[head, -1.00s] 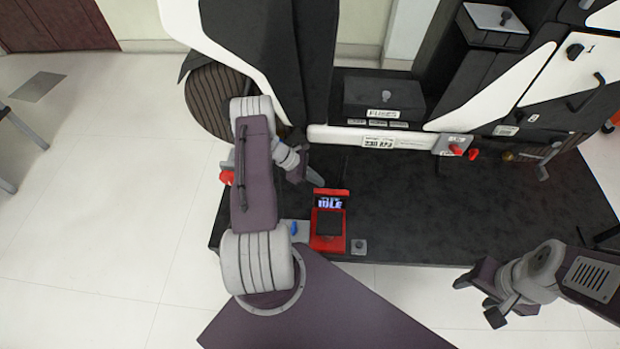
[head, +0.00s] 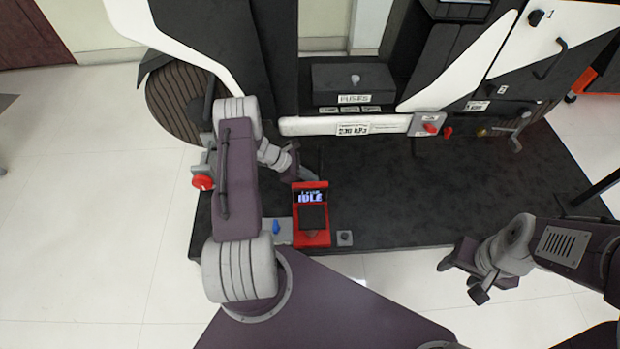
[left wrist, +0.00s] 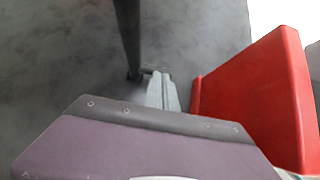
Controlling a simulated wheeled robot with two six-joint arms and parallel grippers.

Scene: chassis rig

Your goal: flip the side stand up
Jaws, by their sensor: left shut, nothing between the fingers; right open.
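A slim dark bar, which looks like the side stand (left wrist: 128,35), comes down from the top of the left wrist view. Its lower end is close to the tips of my left gripper (left wrist: 160,78); I cannot tell whether they touch. In the head view my left gripper (head: 308,173) is low over the black platform, just behind the red display unit, and shut. The bar shows there only as a thin dark line, partly hidden by my arm. My right gripper (head: 464,274) is open and empty, in front of the platform's front edge.
The red display unit (head: 312,236) reading "IDLE" is right beside my left gripper. A blue knob (head: 276,227) and a small grey box (head: 344,238) flank it. The chassis body (head: 285,70) rises behind. The black platform (head: 400,210) is clear to the right.

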